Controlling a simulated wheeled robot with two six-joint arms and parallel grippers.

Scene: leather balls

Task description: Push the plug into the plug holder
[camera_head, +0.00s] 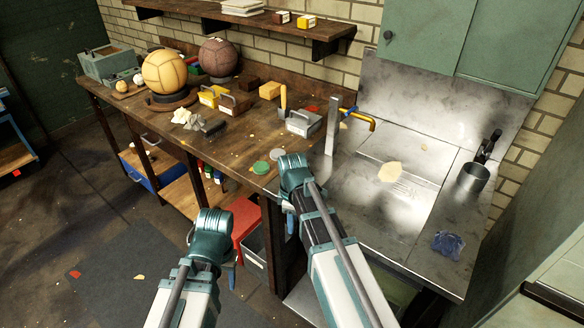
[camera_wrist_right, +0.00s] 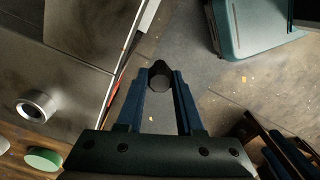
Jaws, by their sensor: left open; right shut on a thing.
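My right gripper (camera_wrist_right: 160,78) is shut on a small dark grey piece with a rounded end (camera_wrist_right: 159,74), which looks like the plug. In the head view the right wrist is at the bench's front edge, near the sink counter, and hides most of its gripper. My left gripper (camera_head: 211,258) is open, to the left and in front of the bench; its wrist partly hides it.
A green disc (camera_head: 261,168) lies beside the ring. The wooden bench (camera_head: 240,130) carries balls, a brush and several boxes. The steel sink counter (camera_head: 375,215) to the right holds a metal cup (camera_head: 472,178) and a blue cloth (camera_head: 447,244). Open floor lies at left.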

